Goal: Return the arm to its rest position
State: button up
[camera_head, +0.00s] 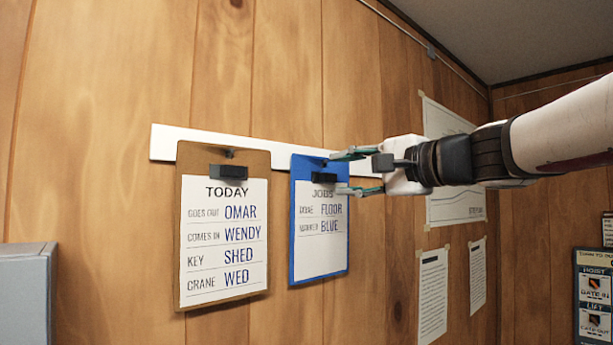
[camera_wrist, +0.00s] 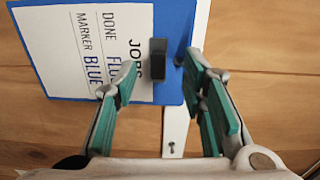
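My gripper (camera_head: 358,171) is at the end of my arm, which reaches in from the right in the head view. Its green-padded fingers are spread at the top right of the blue clipboard (camera_head: 319,273), close to its clip. In the wrist view the fingers (camera_wrist: 160,88) stand apart, with the dark clip (camera_wrist: 158,58) of the blue clipboard (camera_wrist: 182,40) showing between them. Nothing is clearly gripped; whether a finger touches the board cannot be told. The blue clipboard hangs on the white rail (camera_head: 270,150).
A brown clipboard (camera_head: 175,283) headed TODAY hangs left of the blue one. Papers (camera_head: 433,290) are taped to the wooden wall behind and below my arm. A grey box (camera_head: 25,295) stands at lower left, and a dark sign board (camera_head: 594,335) at lower right.

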jog(key=v, duration=0.7)
jog(key=shift+s, duration=0.2)
jog(key=s+a+f+n+g+h, duration=0.1)
jog(key=s+a+f+n+g, duration=0.15)
jog(key=f, duration=0.35)
jog(key=s+a+f+n+g+h, duration=0.1)
jog(key=s+f+g, duration=0.15)
jog(key=f, duration=0.35)
jog(key=s+d+f+n+g+h, duration=0.2)
jog(key=s+d+f+n+h, duration=0.1)
jog(key=s+f, duration=0.5)
jog(key=s+d+f+n+g+h, duration=0.2)
jog(key=s+f, duration=0.6)
jog(key=f, duration=0.6)
jog(key=d+n+h, duration=0.1)
jog(key=n+h, duration=0.1)
jog(key=h, duration=0.1)
jog(key=shift+s+d, duration=0.25)
